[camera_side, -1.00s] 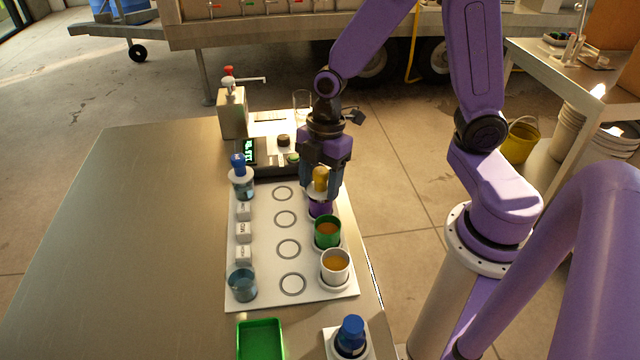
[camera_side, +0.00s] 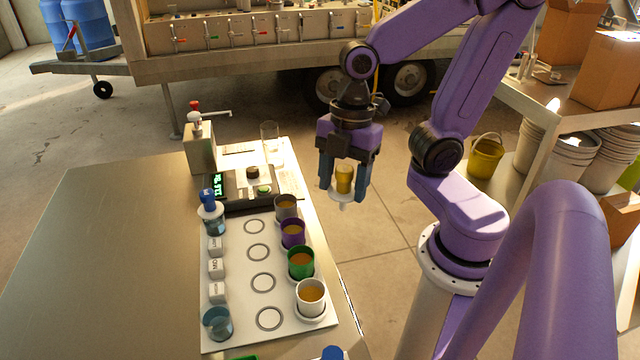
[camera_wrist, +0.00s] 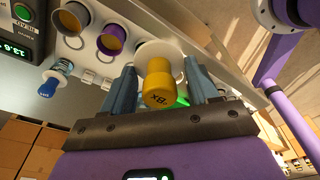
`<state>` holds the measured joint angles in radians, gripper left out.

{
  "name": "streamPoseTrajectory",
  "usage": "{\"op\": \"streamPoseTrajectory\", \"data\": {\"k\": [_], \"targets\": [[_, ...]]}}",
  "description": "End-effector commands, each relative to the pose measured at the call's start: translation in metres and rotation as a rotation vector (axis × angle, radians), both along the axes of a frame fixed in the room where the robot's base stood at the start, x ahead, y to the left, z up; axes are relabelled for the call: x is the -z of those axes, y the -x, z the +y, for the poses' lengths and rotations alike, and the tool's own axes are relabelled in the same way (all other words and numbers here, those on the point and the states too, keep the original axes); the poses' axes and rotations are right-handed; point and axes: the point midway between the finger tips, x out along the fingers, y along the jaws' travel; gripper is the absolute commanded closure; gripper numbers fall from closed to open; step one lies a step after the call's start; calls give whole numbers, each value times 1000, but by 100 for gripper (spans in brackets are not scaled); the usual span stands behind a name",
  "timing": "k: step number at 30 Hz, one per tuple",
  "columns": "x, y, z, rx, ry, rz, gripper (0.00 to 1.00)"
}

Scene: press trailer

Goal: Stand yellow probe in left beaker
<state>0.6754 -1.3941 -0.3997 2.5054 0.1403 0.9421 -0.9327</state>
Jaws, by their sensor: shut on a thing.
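My gripper (camera_side: 345,184) is shut on the yellow probe (camera_side: 344,176), in the air to the right of the board and off the table's edge. The probe has a yellow cap, a pale wide collar and a thin tip pointing down. In the wrist view its yellow cap (camera_wrist: 158,84) sits between the two fingers. A clear beaker with blue liquid (camera_side: 217,325) stands at the board's front left corner. Another beaker of blue liquid (camera_side: 214,224) at the back left bears a blue-capped probe (camera_side: 208,199). I cannot tell which beaker is the task's left one.
Grey (camera_side: 286,207), purple (camera_side: 293,233), green (camera_side: 301,263) and white (camera_side: 311,296) cups of orange liquid line the board's right side. Behind are a meter (camera_side: 228,187), a clear glass (camera_side: 270,147) and a dispenser (camera_side: 199,150). The table's left part (camera_side: 100,260) is bare.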

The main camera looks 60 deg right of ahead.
Motion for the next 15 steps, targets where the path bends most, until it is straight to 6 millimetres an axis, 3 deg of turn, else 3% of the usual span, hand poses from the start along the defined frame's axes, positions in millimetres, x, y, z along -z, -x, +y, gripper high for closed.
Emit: {"op": "streamPoseTrajectory", "data": {"k": [9,15], "targets": [[-14,30,-6,-4,-2,-3,78],[-17,32,-3,-3,0,1,78]]}}
